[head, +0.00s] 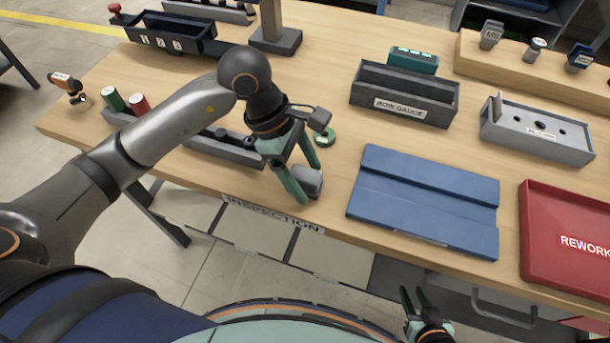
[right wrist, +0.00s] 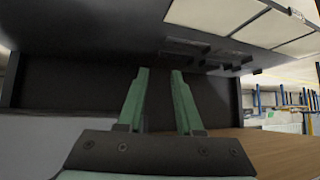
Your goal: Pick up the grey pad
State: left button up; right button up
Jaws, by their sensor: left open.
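A small dark grey block, which looks like the grey pad (head: 312,187), sits near the front edge of the wooden table in the head view. My left gripper (head: 307,180) reaches down over it with its green fingers apart. One fingertip is at the block's left side and the other is just behind it; contact cannot be made out. Part of the block is hidden by the finger. My right gripper (head: 413,291) is low in front of the table, open and empty. Its parted green fingers also show in the right wrist view (right wrist: 159,72).
A blue board (head: 425,190) and a red REWORK tray (head: 535,225) are to the right. A dark bow gauge bin (head: 430,112) stands behind. A long grey rack (head: 225,150) is left, partly under my arm.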

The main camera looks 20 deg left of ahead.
aim_at(313, 178)
pick_arm(q)
grip_shut()
dwell(0.6)
